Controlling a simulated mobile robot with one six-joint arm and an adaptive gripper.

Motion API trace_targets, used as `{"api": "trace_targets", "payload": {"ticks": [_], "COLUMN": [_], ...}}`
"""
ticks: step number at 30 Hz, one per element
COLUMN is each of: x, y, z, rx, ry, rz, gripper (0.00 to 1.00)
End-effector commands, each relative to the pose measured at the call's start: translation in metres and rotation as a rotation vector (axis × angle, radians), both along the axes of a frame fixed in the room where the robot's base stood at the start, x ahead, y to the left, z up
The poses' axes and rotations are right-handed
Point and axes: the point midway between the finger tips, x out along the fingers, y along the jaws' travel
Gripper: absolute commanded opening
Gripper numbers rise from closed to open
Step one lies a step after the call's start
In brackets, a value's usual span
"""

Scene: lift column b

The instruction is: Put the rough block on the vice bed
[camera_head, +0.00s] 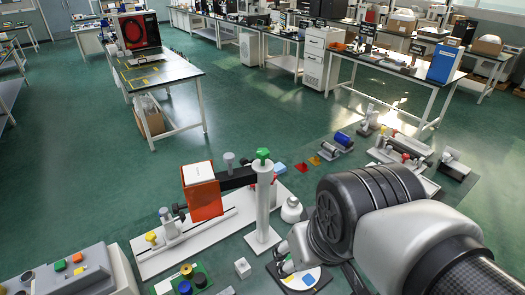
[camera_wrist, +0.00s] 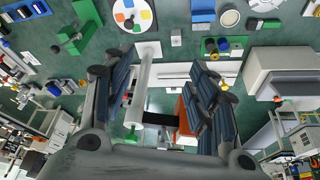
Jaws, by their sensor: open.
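A small pale grey block (camera_head: 242,267) sits on the floor-level work area, left of the white post's foot. It also shows in the wrist view (camera_wrist: 176,39). It looks like the rough block, but I cannot be sure. A green vice-like fixture (camera_wrist: 78,34) shows at the upper left of the wrist view; I cannot tell if its bed is the vice bed. In the wrist view my gripper (camera_wrist: 163,68) is open, its two dark fingers spread wide, with nothing held between them. The white post shows between the fingers. In the head view my arm hides much of the right foreground.
A white post (camera_head: 264,205) with a green top stands beside an orange-sided box (camera_head: 203,192) on a long white rail base. A colored disc (camera_head: 301,279) lies partly behind my arm. A grey machine (camera_head: 65,278) stands at lower left. Open green floor lies beyond.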

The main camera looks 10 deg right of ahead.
Motion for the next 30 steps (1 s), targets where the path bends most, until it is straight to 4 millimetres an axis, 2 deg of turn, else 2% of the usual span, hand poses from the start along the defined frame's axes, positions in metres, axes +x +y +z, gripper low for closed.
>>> {"api": "trace_targets", "payload": {"ticks": [3, 6, 8, 11, 16, 20, 26, 30], "x": [-0.021, -0.029, -0.027, -0.014, 0.035, 0.079, 0.142, 0.179], "y": [-0.003, -0.004, -0.004, -0.004, 0.002, 0.012, 0.037, 0.061], "z": [0.001, 0.000, 0.001, 0.003, 0.003, -0.008, -0.045, -0.087], "rx": [0.005, 0.005, -0.003, -0.039, -0.157, -0.254, -0.386, -0.467], "ry": [-0.029, -0.037, -0.033, -0.009, 0.063, 0.121, 0.206, 0.268], "rz": [-0.023, -0.031, -0.017, 0.050, 0.290, 0.507, 0.859, 1.117], "gripper": [0.53, 0.58, 0.62, 0.65, 0.65, 0.65, 0.65, 0.65]}}
